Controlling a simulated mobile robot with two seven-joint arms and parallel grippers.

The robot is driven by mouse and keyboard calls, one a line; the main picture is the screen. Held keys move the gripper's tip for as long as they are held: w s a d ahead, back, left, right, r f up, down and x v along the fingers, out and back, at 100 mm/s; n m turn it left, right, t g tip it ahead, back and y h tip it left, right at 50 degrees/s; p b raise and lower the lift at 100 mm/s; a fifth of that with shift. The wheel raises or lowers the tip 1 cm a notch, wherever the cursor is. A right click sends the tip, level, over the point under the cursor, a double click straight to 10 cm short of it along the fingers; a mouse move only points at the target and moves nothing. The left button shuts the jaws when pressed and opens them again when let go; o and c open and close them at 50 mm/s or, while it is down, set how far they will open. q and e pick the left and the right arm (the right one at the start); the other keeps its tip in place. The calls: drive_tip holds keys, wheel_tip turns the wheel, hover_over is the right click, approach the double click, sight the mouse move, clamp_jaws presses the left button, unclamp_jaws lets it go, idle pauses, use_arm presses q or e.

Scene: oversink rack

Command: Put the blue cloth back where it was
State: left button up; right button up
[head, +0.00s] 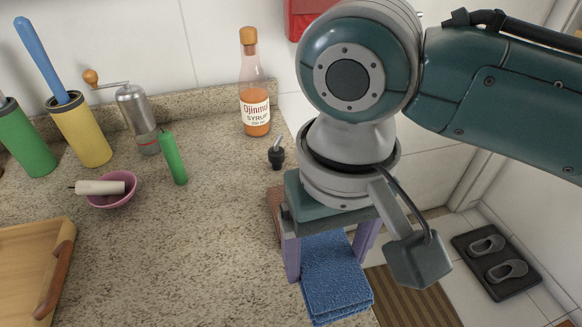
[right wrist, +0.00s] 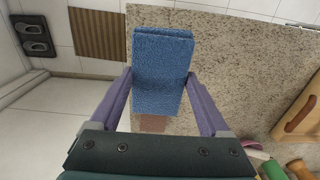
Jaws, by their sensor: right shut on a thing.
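The blue cloth (head: 335,280) is a folded, thick terry cloth at the counter's right edge in the head view. My right gripper (head: 329,262) is shut on it, with one purple finger on each side. In the right wrist view the cloth (right wrist: 160,75) sits between the two fingertips of my right gripper (right wrist: 158,82) and sticks out past them. Its outline overlaps both the counter and the floor; how high it is held I cannot tell. A flat reddish-brown patch (right wrist: 152,124) shows on the counter below the gripper. My left gripper is not in view.
On the granite counter (head: 190,240) stand a syrup bottle (head: 255,95), a dark stopper (head: 276,154), a green candle (head: 172,158), a grinder (head: 137,115), a pink bowl (head: 111,195) and a wooden tray (head: 25,270). The counter's middle is clear. A striped mat (head: 415,300) and slippers (head: 497,260) lie on the floor.

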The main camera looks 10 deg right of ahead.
sight(324, 274)
wheel_tip(324, 274, down, 4)
drive_tip(key=shift+f+b, duration=0.1)
drive_tip(key=shift+b, duration=0.2)
drive_tip(key=shift+f+b, duration=0.5)
drive_tip(key=shift+f, duration=1.35)
drive_tip(key=shift+f, duration=0.15)
drive_tip(key=o, duration=1)
